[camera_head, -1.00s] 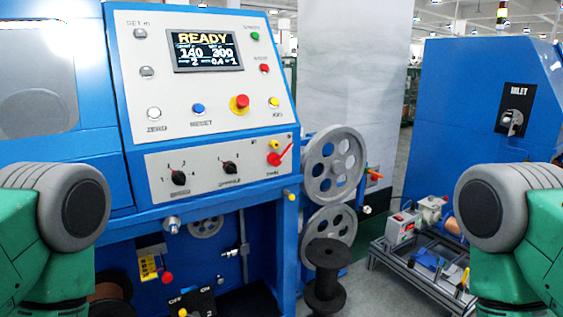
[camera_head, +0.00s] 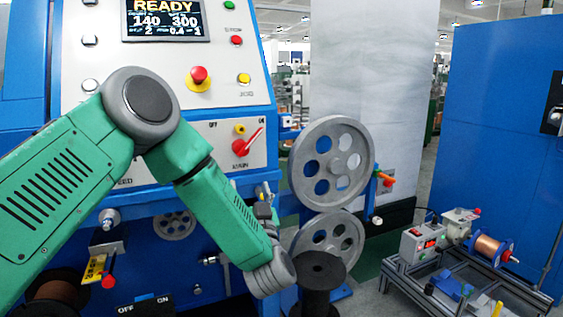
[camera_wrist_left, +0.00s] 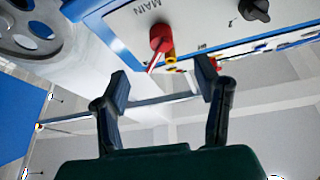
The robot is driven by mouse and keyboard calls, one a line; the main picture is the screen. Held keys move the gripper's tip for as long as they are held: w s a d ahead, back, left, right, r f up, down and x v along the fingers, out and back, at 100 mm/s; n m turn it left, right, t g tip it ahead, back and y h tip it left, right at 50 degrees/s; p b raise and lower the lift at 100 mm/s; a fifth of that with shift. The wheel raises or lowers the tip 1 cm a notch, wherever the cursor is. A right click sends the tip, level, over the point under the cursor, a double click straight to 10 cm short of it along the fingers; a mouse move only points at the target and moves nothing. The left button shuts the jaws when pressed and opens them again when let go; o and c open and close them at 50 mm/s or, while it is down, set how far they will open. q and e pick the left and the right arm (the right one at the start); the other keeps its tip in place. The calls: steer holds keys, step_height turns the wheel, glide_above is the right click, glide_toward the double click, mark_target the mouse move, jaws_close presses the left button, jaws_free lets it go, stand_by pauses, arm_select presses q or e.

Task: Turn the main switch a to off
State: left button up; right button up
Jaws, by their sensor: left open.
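The main switch (camera_head: 240,147) is a red rotary knob above the label MAIN on the machine's lower white panel. Its handle tilts up and right toward the ON mark; OFF is to the left. In the left wrist view the red knob (camera_wrist_left: 160,38) is near the top, beyond the fingertips. My left gripper (camera_head: 264,195) points upward below and right of the switch, seen small and partly hidden. In the wrist view my left gripper (camera_wrist_left: 162,82) has its two dark fingers wide apart, with nothing between them. My right gripper is not in view.
A red-and-yellow emergency button (camera_head: 199,77) and a yellow button (camera_head: 244,78) are above the switch. A large grey pulley (camera_head: 331,161) stands right of the panel. A black spool (camera_head: 318,275) is close to my left wrist. A metal-framed bench unit (camera_head: 460,265) stands at right.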

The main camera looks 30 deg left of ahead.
mark_target(242, 154)
arm_select(q)
steer(key=b+x, duration=0.1)
steer(key=x, duration=0.5)
steer(key=b+x, duration=0.1)
steer(key=x, duration=0.5)
steer(key=shift+w+d+r+b, duration=0.1)
steer(key=shift+d+r+b, duration=0.05)
steer(key=shift+r+b, duration=0.15)
steer(key=shift+w+a+r, duration=0.15)
steer(key=shift+w+a, duration=0.2)
steer(key=shift+a, duration=0.15)
steer(key=shift+d, duration=0.15)
jaws_close()
